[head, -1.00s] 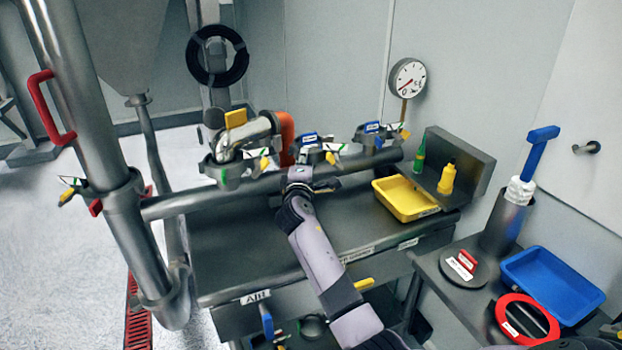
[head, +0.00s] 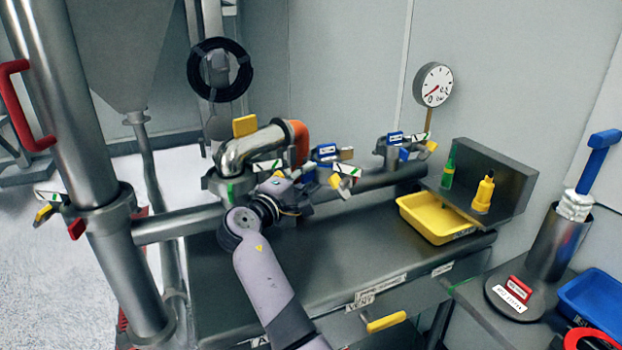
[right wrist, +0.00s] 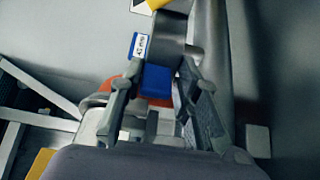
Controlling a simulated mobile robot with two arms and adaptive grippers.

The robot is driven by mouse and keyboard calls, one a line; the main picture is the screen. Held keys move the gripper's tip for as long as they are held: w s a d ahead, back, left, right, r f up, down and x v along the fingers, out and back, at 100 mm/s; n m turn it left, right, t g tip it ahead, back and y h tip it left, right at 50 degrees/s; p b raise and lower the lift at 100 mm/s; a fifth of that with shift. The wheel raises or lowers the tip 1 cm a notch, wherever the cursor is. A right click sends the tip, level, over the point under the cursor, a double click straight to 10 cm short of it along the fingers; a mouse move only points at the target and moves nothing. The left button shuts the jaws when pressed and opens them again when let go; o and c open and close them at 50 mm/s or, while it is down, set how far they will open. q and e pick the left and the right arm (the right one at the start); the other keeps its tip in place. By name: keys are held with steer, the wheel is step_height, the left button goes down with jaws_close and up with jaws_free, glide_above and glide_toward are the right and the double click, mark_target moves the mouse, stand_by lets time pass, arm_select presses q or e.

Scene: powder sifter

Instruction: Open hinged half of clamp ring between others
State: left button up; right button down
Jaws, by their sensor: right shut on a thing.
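The middle clamp ring (head: 328,153) sits on the horizontal pipe, between a left clamp ring (head: 222,187) and a right clamp ring (head: 392,148). It has a blue label and a yellow-ended white tab. My right gripper (head: 299,189) reaches up to its left side from the front. In the right wrist view, the gripper (right wrist: 164,84) is shut on a blue tab (right wrist: 157,83) below the grey ring (right wrist: 172,38) with its blue-and-white label. My gripper hides part of the ring, so I cannot tell how far its hinged half is turned. My left gripper is out of view.
A metal elbow pipe (head: 247,148) with an orange end (head: 298,140) stands close behind my gripper. A yellow tray (head: 437,226) and two small bottles are to the right. The bench top (head: 330,240) in front is clear.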

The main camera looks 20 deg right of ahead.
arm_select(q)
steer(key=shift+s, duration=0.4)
arm_select(e)
steer(key=shift+r, duration=0.6)
steer(key=c, duration=1.5)
jaws_free()
steer(key=shift+w, duration=0.1)
steer(key=shift+c, duration=0.2)
steer(key=shift+o, duration=0.9)
steer(key=shift+f, duration=0.15)
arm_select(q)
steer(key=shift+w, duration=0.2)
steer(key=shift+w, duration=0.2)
arm_select(e)
steer(key=shift+f, duration=0.15)
